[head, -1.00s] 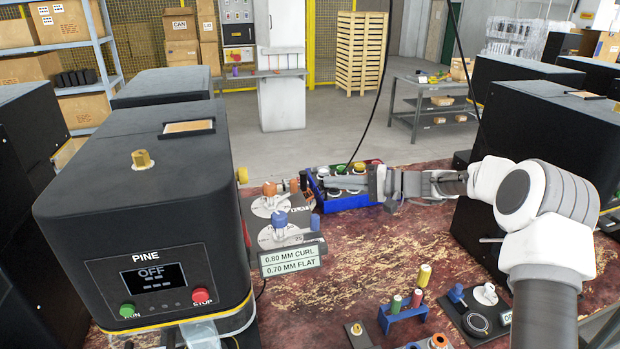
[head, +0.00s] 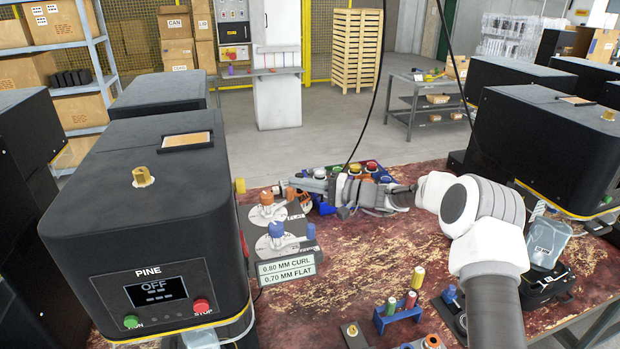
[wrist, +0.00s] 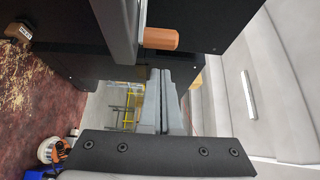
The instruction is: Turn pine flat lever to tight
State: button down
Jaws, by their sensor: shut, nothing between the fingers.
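The black PINE machine (head: 145,210) stands at the left, and its screen reads OFF. Beside it are two dials with levers: an orange-knobbed one (head: 266,203) behind and a blue-knobbed one (head: 276,232) in front. The sign (head: 287,270) reads 0.80 MM CURL above 0.70 MM FLAT. Dial markings are too small to read. My gripper (head: 287,188) is shut and empty, just behind and right of the orange-knobbed lever; contact cannot be told. In the wrist view its shut fingers (wrist: 166,100) show below an orange handle (wrist: 160,39).
A blue bin with coloured caps (head: 355,168) lies behind my gripper. A blue rack with coloured cylinders (head: 398,318) stands near the front. Another black machine (head: 545,150) is at the right. The red-brown tabletop between is mostly clear.

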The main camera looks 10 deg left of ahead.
jog(key=shift+s+d+p, duration=0.25)
jog(key=shift+s+p, duration=0.15)
jog(key=shift+s, duration=0.85)
jog(key=shift+f+b, duration=0.1)
jog(key=shift+b, duration=0.3)
jog(key=shift+s+d+m+t+b, duration=0.3)
jog(key=shift+m+t+b, duration=0.1)
jog(key=shift+t+b, duration=0.2)
jog(key=shift+s+d+m+t+h+b, duration=0.2)
jog(key=shift+m+t+h+b, duration=0.15)
jog(key=shift+t+b, duration=0.25)
